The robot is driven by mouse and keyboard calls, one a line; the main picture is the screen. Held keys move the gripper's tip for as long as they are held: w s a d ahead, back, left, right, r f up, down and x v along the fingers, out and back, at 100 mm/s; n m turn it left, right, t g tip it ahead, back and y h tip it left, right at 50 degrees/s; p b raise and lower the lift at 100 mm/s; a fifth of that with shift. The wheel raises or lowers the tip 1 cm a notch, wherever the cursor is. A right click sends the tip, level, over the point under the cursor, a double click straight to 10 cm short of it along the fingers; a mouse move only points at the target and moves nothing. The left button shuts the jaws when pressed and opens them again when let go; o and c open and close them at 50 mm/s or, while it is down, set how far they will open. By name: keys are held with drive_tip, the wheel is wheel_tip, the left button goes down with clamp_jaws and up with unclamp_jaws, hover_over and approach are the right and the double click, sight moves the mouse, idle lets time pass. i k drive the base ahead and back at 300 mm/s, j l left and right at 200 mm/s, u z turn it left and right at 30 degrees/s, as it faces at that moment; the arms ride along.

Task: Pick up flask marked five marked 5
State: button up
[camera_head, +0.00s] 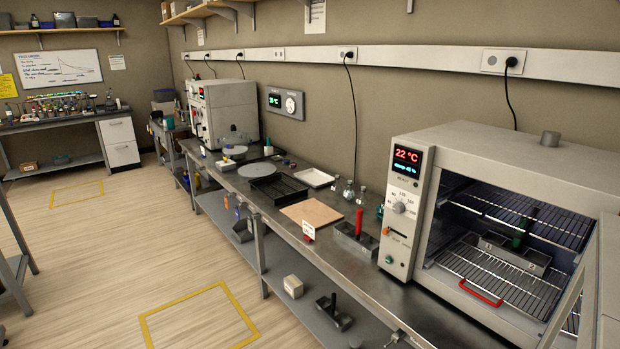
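Several small clear glass flasks (348,191) stand close together on the long bench, behind the tan board and left of the oven. They are too small for me to read any number, so I cannot tell which is marked 5. My gripper is not in view.
An oven (405,210) reading 22 °C stands open at right, with a dark-handled metal holder (515,252) on its rack. A metal block with a red handle (359,222), a tan board (311,213), a white tray (315,178) and a black tray (276,189) occupy the bench (345,268).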

sight(347, 194)
drive_tip(key=i+j, duration=0.3)
drive_tip(key=i, duration=0.2)
drive_tip(key=i+j+u, duration=0.1)
drive_tip(key=i+j, duration=0.15)
drive_tip(key=i, duration=0.2)
drive_tip(key=i+j, duration=0.25)
drive_tip(key=i, duration=0.25)
drive_tip(key=i+j+u, duration=0.1)
drive_tip(key=i+j, duration=0.15)
drive_tip(key=i, duration=0.25)
drive_tip(key=i+j+z, duration=0.25)
drive_tip(key=i+z, duration=0.2)
drive_tip(key=i+j+z, duration=0.25)
drive_tip(key=z, duration=0.2)
drive_tip(key=i+j+z, duration=0.25)
drive_tip(key=j+z, duration=0.25)
drive_tip(key=i+j+z, duration=0.15)
drive_tip(key=j+z, duration=0.3)
drive_tip(key=j, duration=0.15)
